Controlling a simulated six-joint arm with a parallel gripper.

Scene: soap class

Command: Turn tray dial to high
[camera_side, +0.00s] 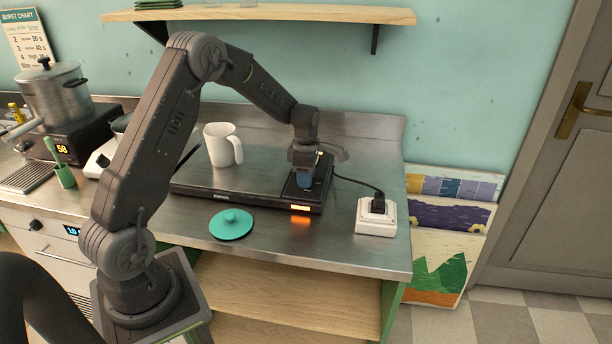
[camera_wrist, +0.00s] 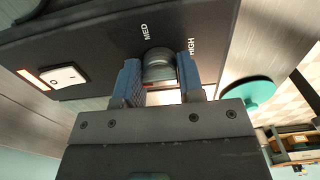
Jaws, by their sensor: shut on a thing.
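The warming tray (camera_side: 215,192) is a flat black unit on the steel counter, with a lit orange indicator (camera_side: 300,208) at its front right. In the wrist view, the tray's dark panel (camera_wrist: 105,45) carries the words MED and HIGH beside a round grey dial (camera_wrist: 158,68). My gripper (camera_wrist: 160,82) has its two blue fingers on either side of the dial, shut on it. A red mark shows low on the dial, but its exact setting is hard to tell. In the side view, my gripper (camera_side: 304,180) points down at the tray's right end and hides the dial.
A white mug (camera_side: 222,146) stands on the tray's left part. A teal lid (camera_side: 231,224) lies on the counter in front. A white socket box (camera_side: 376,218) with a black plug is at the right. A white rocker switch (camera_wrist: 64,76) sits on the panel.

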